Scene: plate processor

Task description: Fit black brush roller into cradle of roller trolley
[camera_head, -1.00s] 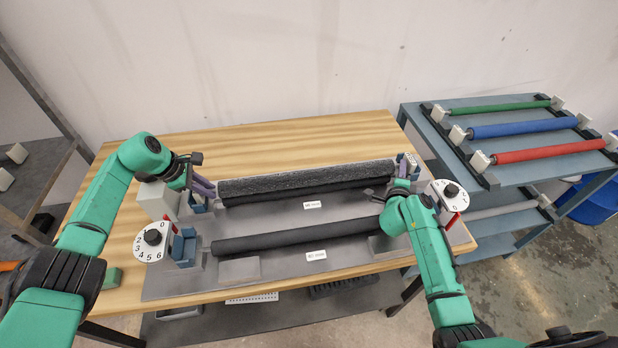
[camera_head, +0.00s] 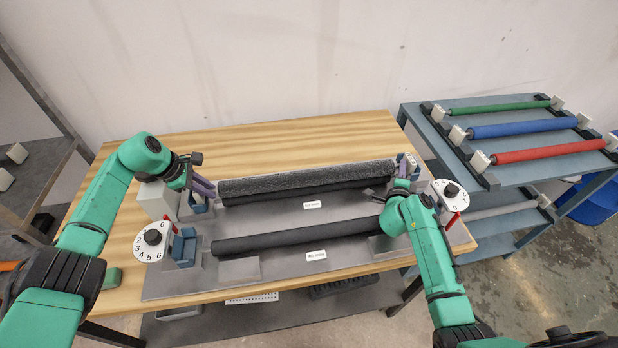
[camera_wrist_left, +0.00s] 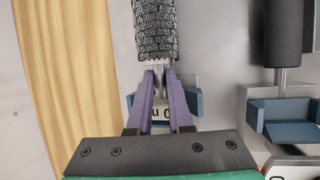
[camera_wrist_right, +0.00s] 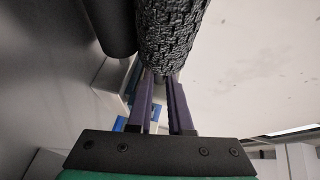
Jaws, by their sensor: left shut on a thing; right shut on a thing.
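The black brush roller (camera_head: 300,178) is a dark, rough-textured cylinder lying across the back of the grey machine plate on the wooden table. My left gripper (camera_head: 198,186) is shut on its left end, seen in the left wrist view as purple fingers (camera_wrist_left: 153,88) just below the bristles. My right gripper (camera_head: 392,186) is at its right end; in the right wrist view its fingers (camera_wrist_right: 158,88) are shut on the end below the bristles (camera_wrist_right: 168,35). The roller trolley (camera_head: 470,139) is the blue-grey rack at right, holding green (camera_head: 500,107), blue (camera_head: 524,127) and red (camera_head: 548,150) rollers in its top cradles.
A smooth black roller (camera_head: 295,238) lies in front on the plate. Numbered white dials (camera_head: 153,238) and (camera_head: 450,194) stand at the plate's left and right. Blue bearing blocks (camera_head: 184,246) sit near the left ends. The back of the table is bare wood.

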